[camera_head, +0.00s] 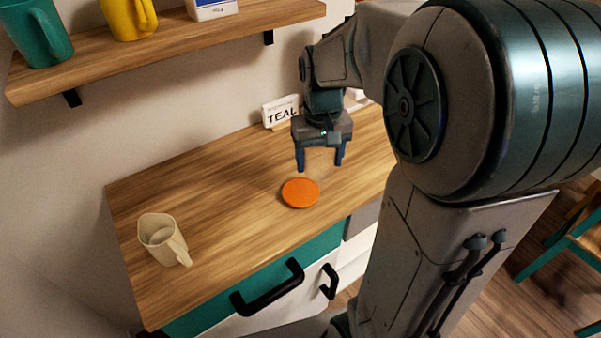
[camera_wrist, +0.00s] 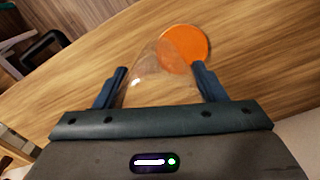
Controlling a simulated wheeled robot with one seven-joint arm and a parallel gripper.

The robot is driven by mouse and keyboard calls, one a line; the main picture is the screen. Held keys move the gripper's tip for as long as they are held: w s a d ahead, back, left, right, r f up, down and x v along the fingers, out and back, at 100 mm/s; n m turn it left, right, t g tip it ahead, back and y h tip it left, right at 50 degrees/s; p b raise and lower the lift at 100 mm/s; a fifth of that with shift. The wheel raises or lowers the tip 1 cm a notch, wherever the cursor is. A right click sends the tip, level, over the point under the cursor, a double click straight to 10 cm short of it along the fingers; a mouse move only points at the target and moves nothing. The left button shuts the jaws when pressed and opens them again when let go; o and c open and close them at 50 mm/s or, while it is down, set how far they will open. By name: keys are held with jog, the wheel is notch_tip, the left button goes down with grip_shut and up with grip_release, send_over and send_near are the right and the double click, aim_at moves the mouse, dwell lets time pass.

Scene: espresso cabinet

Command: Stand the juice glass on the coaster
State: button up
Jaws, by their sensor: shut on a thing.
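The juice glass (camera_wrist: 150,83) is clear and shows between my fingers in the wrist view. It is barely visible in the head view. My gripper (camera_head: 320,168) is shut on it; the gripper also shows in the wrist view (camera_wrist: 162,85). The coaster (camera_head: 300,193) is a flat orange disc on the wooden counter, just in front of my gripper. In the wrist view the coaster (camera_wrist: 195,42) lies beyond the glass, partly seen through it. I cannot tell whether the glass touches the counter.
A cream mug (camera_head: 160,238) stands at the counter's left end. A sign reading TEAL (camera_head: 282,112) stands at the back. A shelf (camera_head: 170,50) with teal (camera_head: 38,35) and yellow (camera_head: 126,18) mugs hangs above. The counter (camera_head: 215,205) between cream mug and coaster is clear.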

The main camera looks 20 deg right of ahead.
jog(key=w+a+f, duration=0.2)
jog(key=a, duration=0.1)
jog(key=shift+w+a+f, duration=0.15)
jog(key=shift+a+f, duration=0.1)
jog(key=shift+f, duration=1.95)
jog(key=shift+f, duration=0.25)
jog(key=o, duration=1.1)
jog(key=shift+o, duration=0.2)
jog(key=shift+r, duration=0.1)
